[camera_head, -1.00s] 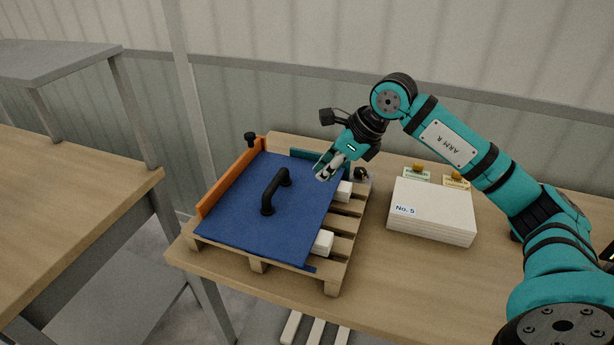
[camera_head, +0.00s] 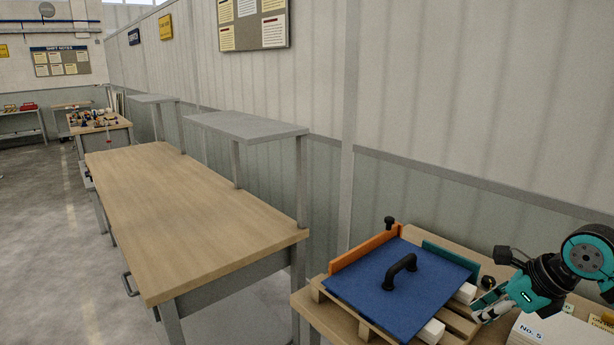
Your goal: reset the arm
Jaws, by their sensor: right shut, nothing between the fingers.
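My right gripper (camera_head: 481,319) is shut and empty at the lower right of the head view. It hangs from the teal right arm (camera_head: 587,257), just right of the pallet (camera_head: 455,322). A blue panel (camera_head: 384,300) with a black handle (camera_head: 400,270) lies on the pallet, between an orange side piece (camera_head: 366,249) and a teal one (camera_head: 451,260). The gripper appears apart from the handle. My left gripper is out of view.
A white stack labelled No. 5 (camera_head: 545,333) is partly hidden below the right arm. A bare wooden workbench (camera_head: 180,210) with a grey shelf (camera_head: 245,126) stands to the left. Open floor (camera_head: 40,220) lies further left.

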